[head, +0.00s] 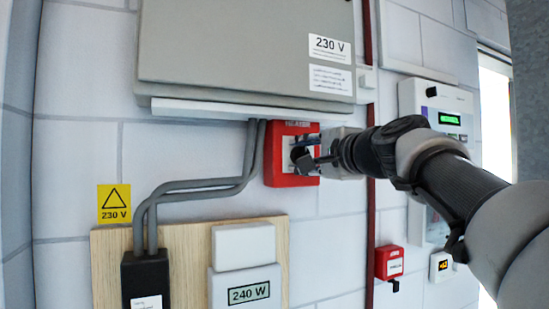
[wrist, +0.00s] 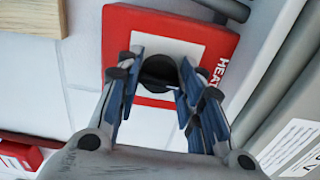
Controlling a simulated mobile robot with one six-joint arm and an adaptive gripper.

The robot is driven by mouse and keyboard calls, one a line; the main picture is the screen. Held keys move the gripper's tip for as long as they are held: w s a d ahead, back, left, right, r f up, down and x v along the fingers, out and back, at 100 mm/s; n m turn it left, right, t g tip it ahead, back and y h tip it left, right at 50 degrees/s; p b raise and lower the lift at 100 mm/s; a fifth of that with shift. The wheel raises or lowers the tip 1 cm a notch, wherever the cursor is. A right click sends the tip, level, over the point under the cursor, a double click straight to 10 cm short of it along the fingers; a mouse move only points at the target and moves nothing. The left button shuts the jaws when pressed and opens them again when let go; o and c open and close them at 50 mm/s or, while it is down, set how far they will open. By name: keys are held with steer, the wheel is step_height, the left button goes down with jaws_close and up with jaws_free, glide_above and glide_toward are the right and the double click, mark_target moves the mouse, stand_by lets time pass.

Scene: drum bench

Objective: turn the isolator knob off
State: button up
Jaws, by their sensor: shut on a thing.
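The isolator is a red box (head: 277,172) with a white face, on the wall below the grey 230 V cabinet. Its label is partly readable as "HEAT" in the wrist view, where the red box (wrist: 205,38) fills the upper middle. A dark round knob (wrist: 159,72) sits at the centre of the white face. My gripper (head: 305,155) reaches the box from the right. In the wrist view my gripper (wrist: 156,78) has its two blue-padded fingers on either side of the knob, shut on it. The fingers hide part of the knob, and its pointing direction is unclear.
The grey cabinet (head: 235,50) overhangs just above the box. Grey conduits (head: 205,185) run close on its left. A wooden board (head: 105,260) with meters is below left. Another small red box (head: 389,262) and a control panel (head: 450,118) are to the right.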

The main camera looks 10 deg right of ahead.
steer(key=o, duration=1)
steer(key=shift+o, duration=0.2)
steer(key=v, duration=0.7)
steer(key=shift+s, duration=0.25)
steer(key=s+a+f+n+g+h+b, duration=0.1)
steer(key=s+a+f+n+g, duration=0.15)
steer(key=f, duration=0.55)
steer(key=s+a+f+n+g, duration=0.15)
steer(key=s+f, duration=0.25)
steer(key=f, duration=0.5)
steer(key=s+a+f+n+g+h+b, duration=0.1)
steer(key=s+a+f+n+g, duration=0.2)
steer(key=f, duration=0.5)
steer(key=s+d+f+n+g+h+b, duration=0.1)
steer(key=s+f+n, duration=0.3)
steer(key=s+f, duration=0.5)
steer(key=s+d+f+n+g+h+b, duration=0.1)
steer(key=s+d+f+n+g+h, duration=0.1)
steer(key=s+f, duration=0.8)
step_height(320, 180, down, 7)
steer(key=shift+s+d+r+n+g+h, duration=0.1)
steer(key=shift+s+d+n+g+h, duration=0.2)
steer(key=shift+d+n+g, duration=0.75)
